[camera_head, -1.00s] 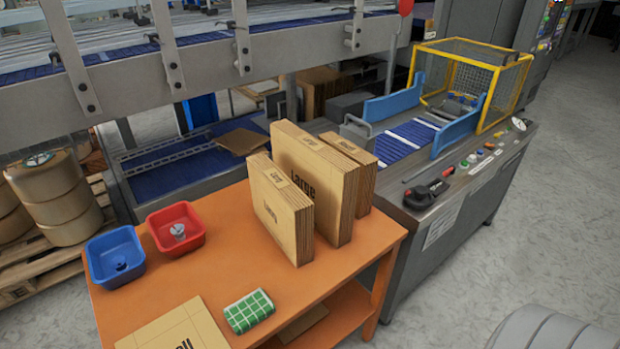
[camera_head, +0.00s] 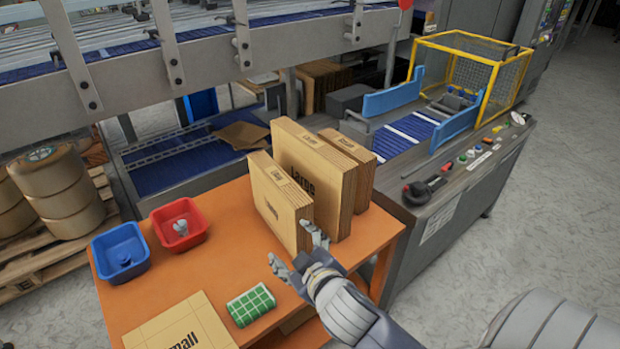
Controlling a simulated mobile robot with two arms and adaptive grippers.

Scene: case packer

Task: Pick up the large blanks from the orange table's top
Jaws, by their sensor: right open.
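The large blanks (camera_head: 308,170) stand upright as a thick cardboard stack marked "Large" on the orange table (camera_head: 215,258). A shorter upright stack (camera_head: 272,205) stands in front of them, and another stack (camera_head: 357,162) stands behind to the right. My right gripper (camera_head: 298,252) is open and empty. It is at the table's right side, just in front of the shorter stack's lower right corner, with its fingers pointing toward the stacks. Whether it touches anything cannot be told. My left gripper is not in view.
A blue bin (camera_head: 120,253) and a red bin (camera_head: 180,226) sit at the table's left. A green checked cloth (camera_head: 251,305) and a flat "Small" blank (camera_head: 180,328) lie at the front. The machine console (camera_head: 440,205) stands close behind the table on the right.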

